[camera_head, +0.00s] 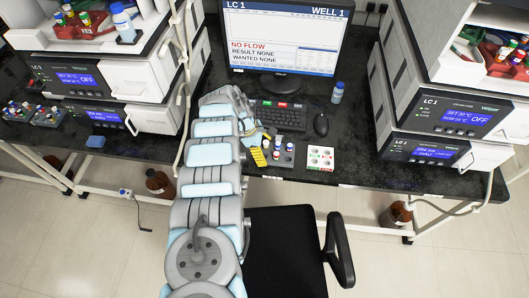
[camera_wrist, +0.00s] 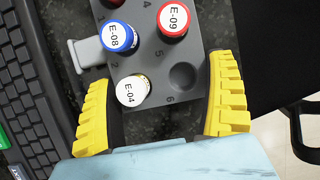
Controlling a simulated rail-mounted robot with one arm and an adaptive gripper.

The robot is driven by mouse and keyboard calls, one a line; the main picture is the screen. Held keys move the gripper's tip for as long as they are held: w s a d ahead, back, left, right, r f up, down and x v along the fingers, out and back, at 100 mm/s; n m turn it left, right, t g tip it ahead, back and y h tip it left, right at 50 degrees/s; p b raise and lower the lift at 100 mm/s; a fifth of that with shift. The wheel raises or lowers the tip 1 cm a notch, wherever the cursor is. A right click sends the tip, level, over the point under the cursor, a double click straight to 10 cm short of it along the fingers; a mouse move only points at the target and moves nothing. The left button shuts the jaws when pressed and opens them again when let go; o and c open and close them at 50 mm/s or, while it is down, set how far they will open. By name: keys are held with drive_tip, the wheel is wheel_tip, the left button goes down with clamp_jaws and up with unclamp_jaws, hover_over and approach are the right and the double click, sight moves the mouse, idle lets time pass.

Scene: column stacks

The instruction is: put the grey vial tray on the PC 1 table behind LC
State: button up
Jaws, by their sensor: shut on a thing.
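The grey vial tray (camera_wrist: 150,62) sits between the yellow fingers of my gripper (camera_wrist: 167,95) in the wrist view. It holds a blue-capped vial E-08 (camera_wrist: 117,37), a red-capped vial E-09 (camera_wrist: 174,18) and a white-capped vial E-04 (camera_wrist: 132,90). Well 6 (camera_wrist: 183,76) is empty, and the tray's far end is cut off. In the head view the tray (camera_head: 282,164) is at the front of the dark desk (camera_head: 350,165), with my gripper (camera_head: 263,147) at its left. I cannot tell whether the tray touches the desk.
A keyboard (camera_head: 282,116), mouse (camera_head: 321,124) and LC 1 monitor (camera_head: 283,45) are behind the tray. A white card with round marks (camera_head: 320,158) lies close to its right. A blue-capped bottle (camera_head: 337,93) stands farther back. A black chair (camera_head: 285,250) is in front. Instrument stacks flank the desk.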

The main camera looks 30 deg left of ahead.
drive_tip(key=o, duration=0.9)
drive_tip(key=shift+p+v, duration=0.95)
drive_tip(key=shift+v, duration=5.05)
